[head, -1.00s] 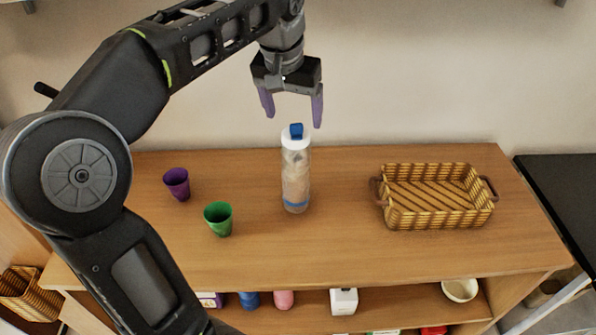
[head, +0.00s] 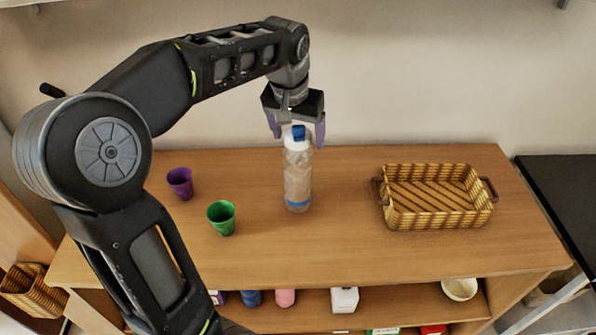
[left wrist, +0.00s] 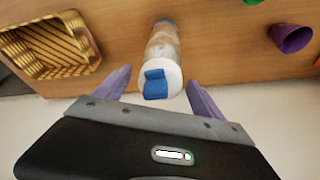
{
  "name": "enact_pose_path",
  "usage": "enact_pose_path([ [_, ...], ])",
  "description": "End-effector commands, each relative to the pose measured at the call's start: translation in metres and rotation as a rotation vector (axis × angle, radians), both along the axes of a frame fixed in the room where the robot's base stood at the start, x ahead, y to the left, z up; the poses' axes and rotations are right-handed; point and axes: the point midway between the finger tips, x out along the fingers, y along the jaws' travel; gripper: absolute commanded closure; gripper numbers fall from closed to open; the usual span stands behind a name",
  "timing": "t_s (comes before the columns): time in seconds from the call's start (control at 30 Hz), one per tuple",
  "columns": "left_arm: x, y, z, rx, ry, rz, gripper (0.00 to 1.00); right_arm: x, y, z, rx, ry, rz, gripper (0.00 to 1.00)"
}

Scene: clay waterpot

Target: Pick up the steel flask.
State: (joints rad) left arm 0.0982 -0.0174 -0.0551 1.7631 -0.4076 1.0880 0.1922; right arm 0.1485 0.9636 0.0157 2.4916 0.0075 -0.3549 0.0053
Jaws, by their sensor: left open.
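The flask (head: 298,175) stands upright on the wooden table, with a translucent body, a white top and a blue cap. My left gripper (head: 298,136) is open directly above it, and its purple fingertips reach down to about the height of the cap, one on each side. In the left wrist view the flask (left wrist: 163,60) lies between the two fingers (left wrist: 155,85), with its blue cap facing the camera and visible gaps on both sides. My right gripper does not show.
A purple cup (head: 180,183) and a green cup (head: 221,217) stand left of the flask. A wicker basket (head: 438,218) with handles sits to the right. The tabletop (head: 340,235) between flask and basket is clear. A lower shelf (head: 400,305) holds several small items.

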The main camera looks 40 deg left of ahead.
Motion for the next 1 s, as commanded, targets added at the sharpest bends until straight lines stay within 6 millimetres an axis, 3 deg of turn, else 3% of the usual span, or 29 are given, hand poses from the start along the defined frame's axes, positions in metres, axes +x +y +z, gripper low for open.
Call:
enact_pose_path([
  [0.53,0.0000,-0.0001,0.0000,0.000,0.000,0.000,0.21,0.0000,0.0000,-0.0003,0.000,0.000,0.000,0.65],
  [1.0,0.0000,-0.0001,0.0001,0.000,0.000,0.000,0.59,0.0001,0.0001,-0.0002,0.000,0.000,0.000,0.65],
])
